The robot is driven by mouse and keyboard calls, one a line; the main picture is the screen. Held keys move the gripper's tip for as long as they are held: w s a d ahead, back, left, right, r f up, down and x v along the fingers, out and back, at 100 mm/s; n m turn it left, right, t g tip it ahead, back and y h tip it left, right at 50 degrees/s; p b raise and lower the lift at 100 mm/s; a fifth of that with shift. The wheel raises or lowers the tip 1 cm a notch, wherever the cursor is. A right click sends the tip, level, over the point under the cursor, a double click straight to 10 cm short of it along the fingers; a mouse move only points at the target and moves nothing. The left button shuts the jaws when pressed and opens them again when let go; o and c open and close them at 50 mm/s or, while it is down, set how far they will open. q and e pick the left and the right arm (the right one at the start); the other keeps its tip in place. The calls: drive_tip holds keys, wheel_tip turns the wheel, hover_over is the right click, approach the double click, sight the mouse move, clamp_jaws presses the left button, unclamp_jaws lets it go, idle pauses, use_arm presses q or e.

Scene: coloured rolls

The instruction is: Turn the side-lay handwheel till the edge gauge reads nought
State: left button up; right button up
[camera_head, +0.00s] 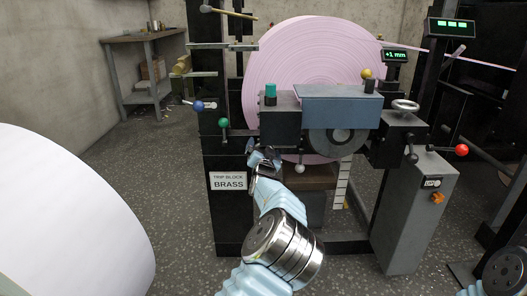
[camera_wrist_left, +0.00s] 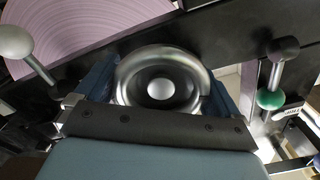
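The edge gauge (camera_head: 395,55) in the head view shows "+1 mm" in green. My left gripper (camera_head: 263,152) is up at the front of the machine frame, above and right of the "BRASS" plate. In the left wrist view a round silver handwheel (camera_wrist_left: 158,86) with a pale hub lies between its two blue fingers (camera_wrist_left: 160,88). The fingers flank the rim closely; I cannot tell whether they press on it. The gripper body hides the wheel's lower edge there. Another silver handwheel (camera_head: 405,105) sits on the machine's right side. My right gripper is out of the head view.
A large pink roll (camera_head: 315,60) stands behind the machine. Blue (camera_head: 198,106) and red (camera_head: 462,150) knobs stick out. A white roll (camera_head: 70,220) fills the lower left.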

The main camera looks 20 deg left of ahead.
use_arm(q)
drive_tip(key=c, duration=0.6)
drive_tip(key=shift+o, duration=0.2)
drive_tip(key=shift+f+n+b, duration=0.15)
drive_tip(key=shift+n+b, duration=0.95)
drive_tip(key=shift+b, duration=0.15)
drive_tip(key=shift+n+b, duration=0.95)
drive_tip(key=shift+n, duration=0.75)
drive_tip(key=o, duration=0.7)
drive_tip(key=shift+a, duration=0.1)
drive_tip(key=shift+s+r, duration=0.1)
drive_tip(key=shift+r, duration=0.1)
